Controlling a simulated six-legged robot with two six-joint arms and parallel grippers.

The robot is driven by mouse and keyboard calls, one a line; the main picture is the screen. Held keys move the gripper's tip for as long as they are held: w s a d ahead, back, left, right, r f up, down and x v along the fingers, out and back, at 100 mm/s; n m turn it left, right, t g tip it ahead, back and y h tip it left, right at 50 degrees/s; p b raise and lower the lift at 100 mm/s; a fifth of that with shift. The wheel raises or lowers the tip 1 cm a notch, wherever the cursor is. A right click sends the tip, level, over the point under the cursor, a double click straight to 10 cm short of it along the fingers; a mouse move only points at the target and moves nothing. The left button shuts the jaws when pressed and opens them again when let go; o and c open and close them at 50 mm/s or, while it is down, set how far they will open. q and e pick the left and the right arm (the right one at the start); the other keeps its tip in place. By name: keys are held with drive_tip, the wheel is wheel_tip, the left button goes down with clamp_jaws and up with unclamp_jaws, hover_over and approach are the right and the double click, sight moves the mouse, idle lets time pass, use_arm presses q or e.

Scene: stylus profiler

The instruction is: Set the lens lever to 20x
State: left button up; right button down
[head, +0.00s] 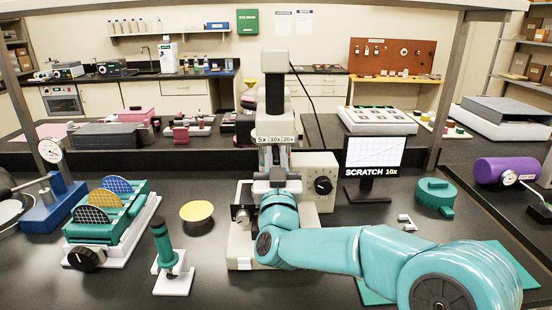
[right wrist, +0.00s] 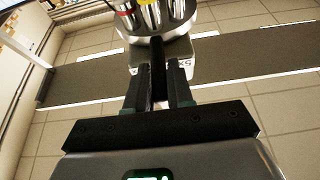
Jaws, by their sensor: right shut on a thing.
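The stylus profiler (head: 275,95) stands in the middle of the bench. Its front label strip (head: 276,140) reads 5x, 10x and 20x. My right gripper (head: 276,172) is in front of the profiler's head, just below the strip, and hides the lever there. In the right wrist view my right gripper (right wrist: 158,92) is shut on the dark lens lever (right wrist: 157,62), which hangs below a round silver turret (right wrist: 160,25). Part of a label with 5x (right wrist: 193,69) shows beside the lever. The small monitor (head: 374,153) reads SCRATCH 10x. My left gripper is out of view.
A green wafer rack (head: 135,208), a teal upright tool on a white base (head: 172,279) and a yellow disc (head: 196,211) are left of the profiler. A teal round part (head: 434,194) and a purple cylinder (head: 500,170) are at right.

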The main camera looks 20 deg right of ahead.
drive_tip(key=d+n+y+b, duration=0.1)
drive_tip(key=b, duration=0.1)
drive_tip(key=d+n+y+b, duration=0.1)
drive_tip(key=y+b, duration=0.1)
drive_tip(key=d+t+y+b, duration=0.1)
drive_tip(key=y, duration=0.1)
drive_tip(key=shift+s+n+b, duration=0.2)
drive_tip(key=shift+n+b, duration=0.2)
drive_tip(key=c, duration=1.1)
unclamp_jaws()
drive_tip(key=shift+s, duration=0.1)
drive_tip(key=b+v, duration=0.3)
drive_tip(key=v, duration=1.3)
drive_tip(key=shift+s+b, duration=0.1)
drive_tip(key=shift+b, duration=0.25)
